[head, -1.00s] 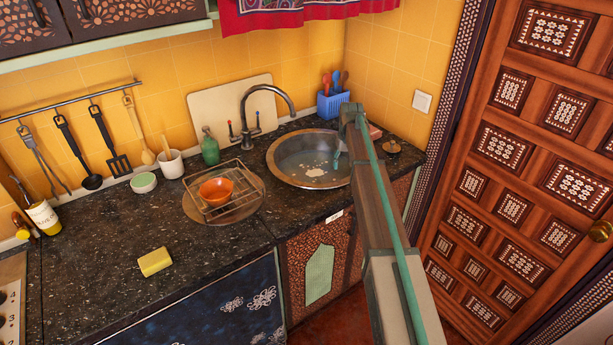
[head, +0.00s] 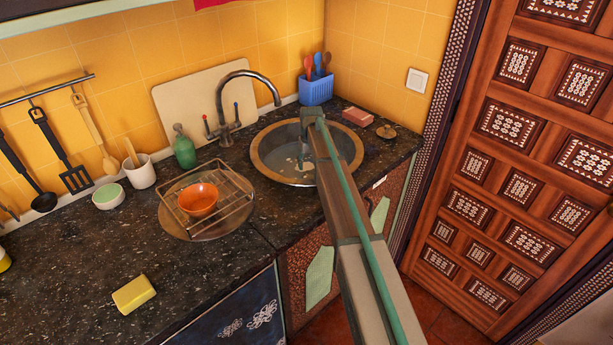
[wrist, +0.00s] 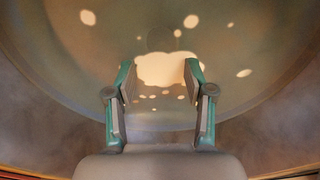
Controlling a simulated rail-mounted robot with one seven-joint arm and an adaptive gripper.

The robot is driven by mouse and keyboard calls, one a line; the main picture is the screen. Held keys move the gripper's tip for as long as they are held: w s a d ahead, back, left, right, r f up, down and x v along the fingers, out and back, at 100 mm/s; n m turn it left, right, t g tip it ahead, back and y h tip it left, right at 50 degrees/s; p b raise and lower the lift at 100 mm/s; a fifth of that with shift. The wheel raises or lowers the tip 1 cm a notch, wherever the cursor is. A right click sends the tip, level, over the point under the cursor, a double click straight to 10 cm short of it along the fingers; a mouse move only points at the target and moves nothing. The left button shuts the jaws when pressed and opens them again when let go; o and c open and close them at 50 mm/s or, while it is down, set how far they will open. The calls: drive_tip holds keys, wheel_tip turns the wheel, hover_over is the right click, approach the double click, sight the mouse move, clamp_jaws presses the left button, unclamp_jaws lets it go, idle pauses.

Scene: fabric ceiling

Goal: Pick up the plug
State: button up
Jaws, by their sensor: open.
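My gripper (wrist: 159,78) is open in the wrist view, its two green-edged fingers apart with nothing between them. It points down into the round metal sink (wrist: 60,75). In the head view the sink (head: 262,158) is partly hidden by my arm, and my gripper (head: 304,150) shows small over the basin. A faint dark round spot (wrist: 160,38), perhaps the drain or a plug in it, lies beyond the fingertips. A small brown disc with a knob (head: 386,131) lies on the counter right of the sink; I cannot tell whether it is the plug.
A curved faucet (head: 246,76) stands behind the sink. A blue utensil basket (head: 316,91) and a pink block (head: 357,116) are behind and to the right. A wire rack with an orange bowl (head: 198,200) stands left. A yellow sponge (head: 134,294) lies on otherwise clear front counter.

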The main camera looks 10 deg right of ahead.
sight(307, 171)
drive_tip(key=shift+w+a+f+p, duration=0.15)
drive_tip(key=shift+f+p, duration=0.25)
drive_tip(key=shift+f, duration=0.55)
drive_tip(key=shift+w+f+p, duration=0.2)
drive_tip(key=shift+f+p, duration=0.15)
drive_tip(key=shift+f, duration=0.55)
drive_tip(key=shift+w+a+f+p, duration=0.15)
drive_tip(key=shift+f+p, duration=0.25)
drive_tip(key=shift+f, duration=0.55)
drive_tip(key=shift+d, duration=0.1)
drive_tip(key=shift+c, duration=0.3)
clamp_jaws()
